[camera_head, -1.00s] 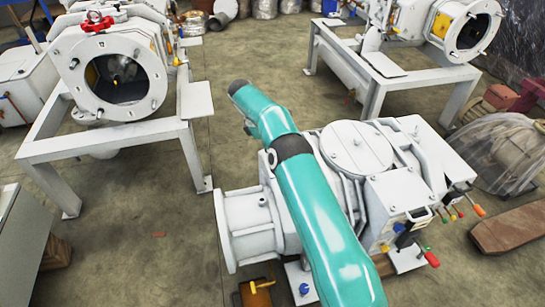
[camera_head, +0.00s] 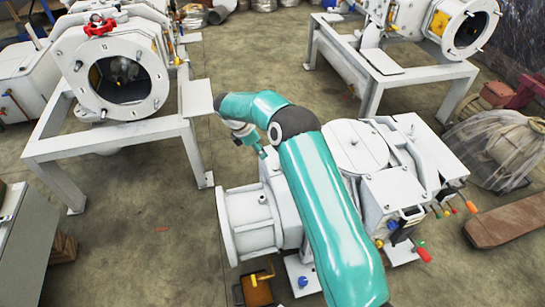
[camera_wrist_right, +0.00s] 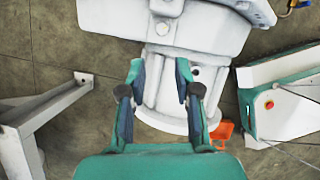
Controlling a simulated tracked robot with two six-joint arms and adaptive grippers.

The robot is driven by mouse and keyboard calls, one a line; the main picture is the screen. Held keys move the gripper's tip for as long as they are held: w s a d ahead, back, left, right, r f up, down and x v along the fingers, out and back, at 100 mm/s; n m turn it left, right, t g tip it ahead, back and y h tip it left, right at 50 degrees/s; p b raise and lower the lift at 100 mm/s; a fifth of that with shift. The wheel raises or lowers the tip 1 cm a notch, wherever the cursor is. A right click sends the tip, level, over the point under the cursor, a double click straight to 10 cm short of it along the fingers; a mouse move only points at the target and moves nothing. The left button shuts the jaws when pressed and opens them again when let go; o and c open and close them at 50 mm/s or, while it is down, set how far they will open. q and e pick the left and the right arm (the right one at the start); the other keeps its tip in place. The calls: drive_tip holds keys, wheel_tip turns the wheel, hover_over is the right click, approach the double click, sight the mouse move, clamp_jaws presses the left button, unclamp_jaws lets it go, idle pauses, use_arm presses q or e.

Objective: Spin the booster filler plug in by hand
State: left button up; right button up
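The white vacuum pump unit (camera_head: 355,150) stands on the floor right of centre in the head view, partly behind my right arm. Its round flanged booster end (camera_head: 250,215) faces left and carries a small fitting (camera_head: 262,198) on top. I cannot tell whether this fitting is the filler plug or its port. My right gripper (camera_head: 262,153) points down just above the booster. In the right wrist view the same gripper (camera_wrist_right: 160,72) has its fingers apart, with nothing between the tips, over the white booster body (camera_wrist_right: 178,95). My left gripper is not in view.
A white frame (camera_head: 120,140) with a round-flanged machine stands at the left, another frame (camera_head: 385,70) at the back right. Coloured levers (camera_head: 450,208) stick out at the pump's right. Floor between the frames is clear.

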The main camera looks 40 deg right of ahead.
drive_tip(key=p, duration=0.2)
approach(274, 167)
use_arm(q)
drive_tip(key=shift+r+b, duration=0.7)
drive_tip(key=shift+b, duration=0.4)
use_arm(e)
drive_tip(key=shift+n, duration=0.4)
drive_tip(key=x, duration=0.8)
drive_tip(key=shift+s, duration=0.1)
clamp_jaws()
